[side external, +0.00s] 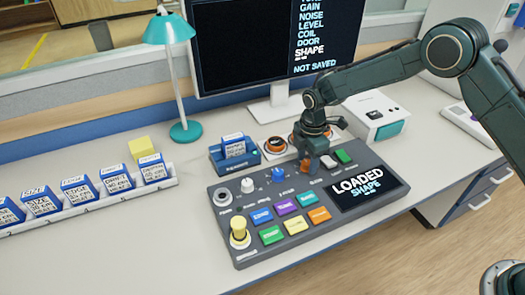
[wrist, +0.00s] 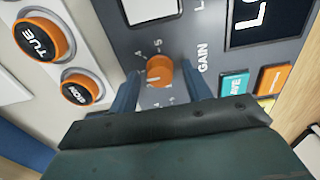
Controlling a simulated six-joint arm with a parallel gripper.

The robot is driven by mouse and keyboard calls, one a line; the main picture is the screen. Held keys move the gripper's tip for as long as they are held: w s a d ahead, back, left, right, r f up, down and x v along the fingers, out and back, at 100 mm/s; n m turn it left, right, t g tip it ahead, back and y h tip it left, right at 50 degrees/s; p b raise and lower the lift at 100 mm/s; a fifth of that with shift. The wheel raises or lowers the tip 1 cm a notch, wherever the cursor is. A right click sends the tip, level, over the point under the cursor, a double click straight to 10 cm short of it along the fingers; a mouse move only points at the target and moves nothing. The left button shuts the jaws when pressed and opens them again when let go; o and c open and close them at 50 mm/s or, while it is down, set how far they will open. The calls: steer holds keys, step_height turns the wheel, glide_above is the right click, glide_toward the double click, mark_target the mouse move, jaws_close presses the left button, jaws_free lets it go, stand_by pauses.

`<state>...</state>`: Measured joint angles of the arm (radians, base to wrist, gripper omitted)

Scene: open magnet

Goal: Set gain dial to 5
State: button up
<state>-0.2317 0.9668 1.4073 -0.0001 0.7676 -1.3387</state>
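The gain dial is a small orange knob (wrist: 160,71) on the grey console (side external: 238,258), beside the printed word GAIN in the wrist view. Numbers ring it, with 5 and 4 legible on its upper side. A pale mark shows on the knob's lower part; I cannot tell exactly which number it meets. My gripper (wrist: 160,76) is open, with one blue-grey finger on each side of the knob and a visible gap to it. In the side view my gripper (side external: 314,152) is low over the console's back edge and mostly hides the dial.
Two orange-ringed round pieces, one (wrist: 43,39) larger, stand behind. A monitor and white box (side external: 377,113) are close by.

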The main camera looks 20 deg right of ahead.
steer(key=c, duration=0.9)
steer(key=shift+m, duration=0.4)
steer(key=m, duration=1.9)
